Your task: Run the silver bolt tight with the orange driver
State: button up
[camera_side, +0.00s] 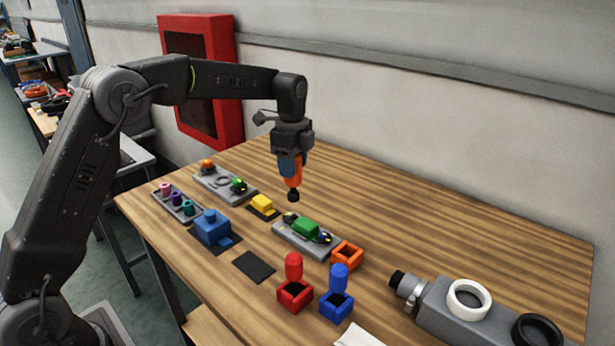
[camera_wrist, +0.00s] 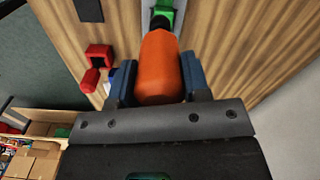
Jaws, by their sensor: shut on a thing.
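My gripper (camera_side: 289,167) is shut on the orange driver (camera_side: 294,180), which hangs upright with its black tip down, in the air above the table. In the wrist view the orange driver (camera_wrist: 160,65) sits between two blue finger pads. A grey plate (camera_side: 289,235) with a green block (camera_side: 306,228) and small dark and yellow parts lies below and to the right of the driver tip. The driver hides part of this plate in the wrist view. I cannot make out the silver bolt. The orange holder (camera_side: 347,255) stands empty at the plate's right end.
A red driver (camera_side: 293,266) and a blue driver (camera_side: 338,279) stand in their holders in front. A yellow block (camera_side: 262,203), blue block (camera_side: 212,228), parts tray (camera_side: 177,204) and second grey plate (camera_side: 225,186) lie left. A grey housing (camera_side: 450,312) stands right. The back right table is clear.

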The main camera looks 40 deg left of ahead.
jog(key=shift+w+a+f, duration=0.15)
jog(key=shift+a+f, duration=0.2)
jog(key=shift+f, duration=0.5)
jog(key=shift+w+a+f, duration=0.15)
jog(key=shift+a+f, duration=0.25)
jog(key=shift+f, duration=0.45)
jog(key=shift+w+a+f, duration=0.15)
jog(key=shift+a+f, duration=0.2)
jog(key=shift+f, duration=0.5)
jog(key=o, duration=0.5)
jog(key=c, duration=0.7)
jog(key=shift+f, duration=0.15)
